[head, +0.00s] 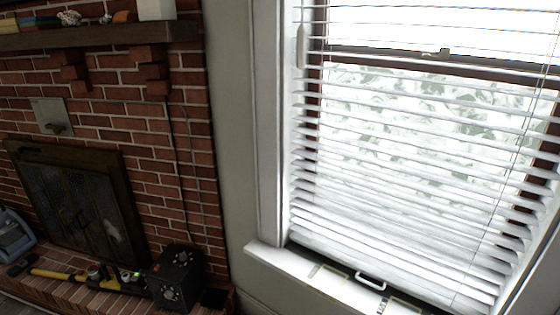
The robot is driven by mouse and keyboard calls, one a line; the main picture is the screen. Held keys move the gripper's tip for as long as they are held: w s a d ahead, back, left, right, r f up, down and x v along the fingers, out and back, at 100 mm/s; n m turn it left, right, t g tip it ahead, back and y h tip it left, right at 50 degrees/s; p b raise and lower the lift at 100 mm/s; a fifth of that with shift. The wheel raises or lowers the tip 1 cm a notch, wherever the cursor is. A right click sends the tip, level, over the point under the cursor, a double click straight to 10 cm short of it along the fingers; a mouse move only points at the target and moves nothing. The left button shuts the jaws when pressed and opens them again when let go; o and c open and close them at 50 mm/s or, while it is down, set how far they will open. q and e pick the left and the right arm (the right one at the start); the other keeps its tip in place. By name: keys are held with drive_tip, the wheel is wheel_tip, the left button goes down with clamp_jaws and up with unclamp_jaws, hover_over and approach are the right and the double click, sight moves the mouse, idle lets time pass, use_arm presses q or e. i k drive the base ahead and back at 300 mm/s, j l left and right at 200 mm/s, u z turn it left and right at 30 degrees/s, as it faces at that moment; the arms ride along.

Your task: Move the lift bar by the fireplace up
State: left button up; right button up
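A white bar-shaped handle (370,282) sits at the foot of the window, right of the fireplace, just below the bottom of the blind. It looks like the lift bar, though I cannot be sure. The white slatted blind (400,190) hangs down over the window, its lowest slats bunched close to the sill. A white pull (301,46) hangs at the blind's upper left. A metal plate with a small knob (56,127) is on the brick above the fireplace (80,205). Neither of my grippers shows in the head view.
The white window sill (270,259) juts out below the blind. The dark mantel (100,36) holds small items. Bare wall (235,130) separates fireplace and window.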

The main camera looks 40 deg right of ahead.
sight(439, 301)
drive_tip(key=z, duration=1.95)
